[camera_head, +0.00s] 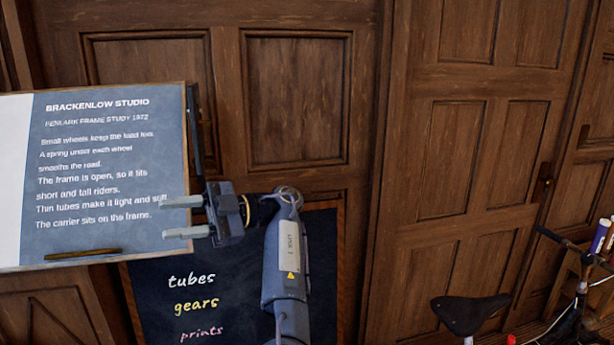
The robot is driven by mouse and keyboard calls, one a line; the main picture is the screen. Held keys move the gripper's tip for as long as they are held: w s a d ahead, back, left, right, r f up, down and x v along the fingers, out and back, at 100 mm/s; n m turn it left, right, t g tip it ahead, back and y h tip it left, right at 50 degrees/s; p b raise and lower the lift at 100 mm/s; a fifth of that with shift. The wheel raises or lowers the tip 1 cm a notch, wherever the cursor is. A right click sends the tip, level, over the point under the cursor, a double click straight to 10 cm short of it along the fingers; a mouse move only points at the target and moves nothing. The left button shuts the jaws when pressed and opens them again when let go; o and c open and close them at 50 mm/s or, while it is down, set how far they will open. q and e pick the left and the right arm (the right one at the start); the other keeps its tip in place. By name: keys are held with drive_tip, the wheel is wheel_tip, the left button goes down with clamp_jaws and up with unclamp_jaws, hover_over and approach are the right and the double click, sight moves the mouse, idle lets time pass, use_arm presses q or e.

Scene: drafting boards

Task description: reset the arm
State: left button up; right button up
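My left gripper (165,219) is open, its two grey fingers apart and pointing left. Nothing is held between them. The fingers show in front of the lower right part of a grey lettered board (100,165); I cannot tell whether they touch it. My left arm (285,260) rises from the bottom middle and bends left at the wrist. My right gripper is not in view.
A dark chalkboard (235,265) with "tubes", "gears" and "prints" stands low behind my arm. A thin brown bar (83,254) lies along the lettered board's lower edge. Wooden panelling (300,100) fills the back. A bicycle saddle (470,312) and handlebar (570,243) are at lower right.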

use_arm(q)
drive_tip(key=s+a+f+m+t+h, duration=0.1)
drive_tip(key=s+a+f+m+h, duration=0.2)
drive_tip(key=a, duration=0.7)
drive_tip(key=s+a+f+m+h, duration=0.2)
drive_tip(key=s+a+h, duration=0.15)
drive_tip(key=a, duration=0.65)
drive_tip(key=s+a+f+m+t+h, duration=0.2)
drive_tip(key=s+a+f+m+h, duration=0.25)
drive_tip(key=f, duration=0.45)
drive_tip(key=s+a+f+m+t+h, duration=0.35)
drive_tip(key=s+f, duration=0.25)
drive_tip(key=f, duration=0.3)
drive_tip(key=s+d+f+m+t+h, duration=0.1)
drive_tip(key=s+d+m+t+h, duration=0.2)
drive_tip(key=d+m, duration=0.6)
drive_tip(key=s+d+m+t+h, duration=0.3)
drive_tip(key=s+d+m+t, duration=0.4)
drive_tip(key=d, duration=1.3)
drive_tip(key=shift+s+f+m, duration=0.35)
drive_tip(key=shift+f+m, duration=0.05)
drive_tip(key=shift+m, duration=0.6)
drive_tip(key=shift+d, duration=0.2)
